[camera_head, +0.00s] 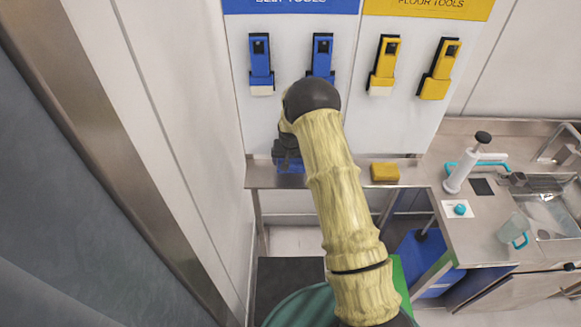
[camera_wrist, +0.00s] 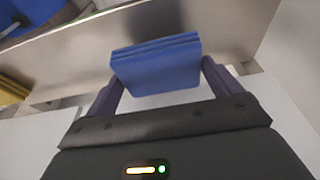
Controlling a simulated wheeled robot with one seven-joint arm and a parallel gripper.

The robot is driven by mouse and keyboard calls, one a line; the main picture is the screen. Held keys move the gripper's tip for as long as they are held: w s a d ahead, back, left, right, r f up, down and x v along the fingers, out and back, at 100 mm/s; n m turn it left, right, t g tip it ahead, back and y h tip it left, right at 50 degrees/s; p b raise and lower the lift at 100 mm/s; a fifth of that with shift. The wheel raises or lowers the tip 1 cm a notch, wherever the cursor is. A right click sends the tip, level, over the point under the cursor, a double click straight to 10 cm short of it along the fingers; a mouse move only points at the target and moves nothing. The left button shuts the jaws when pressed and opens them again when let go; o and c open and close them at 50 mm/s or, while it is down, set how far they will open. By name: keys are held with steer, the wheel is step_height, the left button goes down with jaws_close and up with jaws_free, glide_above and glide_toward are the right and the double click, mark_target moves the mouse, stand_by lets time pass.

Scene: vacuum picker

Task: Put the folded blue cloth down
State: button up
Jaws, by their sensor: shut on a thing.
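The folded blue cloth (camera_wrist: 157,65) is held between the two dark fingers of my gripper (camera_wrist: 162,72) in the wrist view. Its folded layers show along the upper edge. In the head view, the cloth (camera_head: 288,164) shows as a small blue patch at the left part of the narrow metal shelf (camera_head: 345,180). My gripper is there, partly hidden behind my arm. I cannot tell whether the cloth touches the shelf.
A folded yellow cloth (camera_head: 385,172) lies on the shelf to the right. Blue and yellow holders hang on the white wall board (camera_head: 350,110) above. At right, a steel counter (camera_head: 460,240) carries a white pump (camera_head: 470,165) and a clear jug (camera_head: 514,229). A blue container (camera_head: 425,260) stands below.

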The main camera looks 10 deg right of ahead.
mark_target(292, 163)
steer(key=f+p, duration=0.1)
steer(key=f, duration=0.2)
steer(key=shift+d+f+p, duration=0.2)
steer(key=shift+f+p, duration=0.15)
steer(key=shift+p, duration=0.05)
steer(key=shift+s+a+f, duration=0.1)
steer(key=shift+a+f, duration=0.1)
steer(key=shift+a, duration=0.2)
steer(key=o, duration=0.6)
steer(key=shift+d, duration=0.15)
steer(key=shift+r, duration=0.25)
steer(key=shift+r+b, duration=0.35)
steer(key=b+v, duration=0.3)
steer(key=v, duration=0.8)
steer(key=shift+b, duration=0.4)
